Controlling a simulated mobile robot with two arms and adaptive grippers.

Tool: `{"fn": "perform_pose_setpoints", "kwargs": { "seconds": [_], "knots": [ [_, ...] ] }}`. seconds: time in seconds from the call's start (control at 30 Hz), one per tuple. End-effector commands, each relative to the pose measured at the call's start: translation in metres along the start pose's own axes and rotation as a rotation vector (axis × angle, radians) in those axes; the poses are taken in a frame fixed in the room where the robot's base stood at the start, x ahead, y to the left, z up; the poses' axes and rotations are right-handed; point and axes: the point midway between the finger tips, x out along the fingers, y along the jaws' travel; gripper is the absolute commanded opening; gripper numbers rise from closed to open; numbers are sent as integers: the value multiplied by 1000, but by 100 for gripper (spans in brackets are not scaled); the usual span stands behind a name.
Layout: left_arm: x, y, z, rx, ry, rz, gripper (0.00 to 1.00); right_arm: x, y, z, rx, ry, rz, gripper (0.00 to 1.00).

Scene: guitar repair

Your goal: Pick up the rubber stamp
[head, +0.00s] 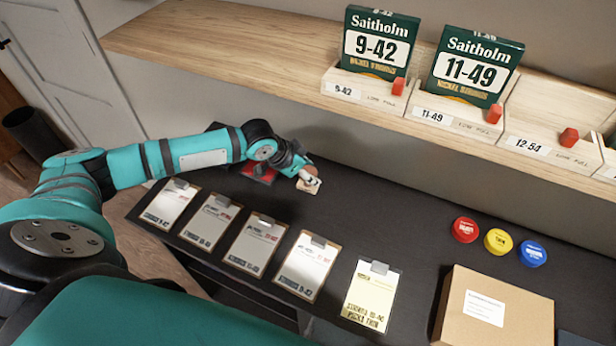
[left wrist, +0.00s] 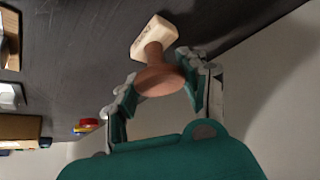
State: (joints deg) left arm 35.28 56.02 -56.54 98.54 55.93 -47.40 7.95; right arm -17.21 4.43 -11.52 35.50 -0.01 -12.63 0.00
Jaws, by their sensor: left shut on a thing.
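The rubber stamp (head: 308,185) has a pale block and a brown rounded handle. It is in my left gripper (head: 300,170), above or at the back part of the dark bench; the head view does not make its height clear. In the left wrist view the stamp (left wrist: 153,40) has its brown handle between the two fingers of the left gripper (left wrist: 160,88), with the pale block pointing away from the palm. The gripper is shut on the handle. My right gripper is not in view.
A red pad (head: 260,174) lies on the bench beside my left wrist. Several clipped cards, such as the yellow one (head: 371,297), line the front. Red (head: 465,230), yellow (head: 498,242) and blue (head: 533,254) round tins and a cardboard box (head: 500,310) stand right. A wooden shelf (head: 220,35) overhangs behind.

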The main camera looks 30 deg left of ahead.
Motion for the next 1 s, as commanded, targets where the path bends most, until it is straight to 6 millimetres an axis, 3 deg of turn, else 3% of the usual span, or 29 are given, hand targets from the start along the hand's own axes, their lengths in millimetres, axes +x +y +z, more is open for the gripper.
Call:
{"fn": "perform_pose_setpoints", "kwargs": {
  "seconds": [0.23,0.4,0.8,1.0],
  "knots": [
    [-9,0,-7,1,3,0,12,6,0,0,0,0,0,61],
    [-30,0,-20,2,5,-2,12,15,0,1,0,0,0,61],
    [-82,44,54,3,-5,-2,11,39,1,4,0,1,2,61],
    [-104,62,78,3,-4,-1,11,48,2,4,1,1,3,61]
  ]
}}
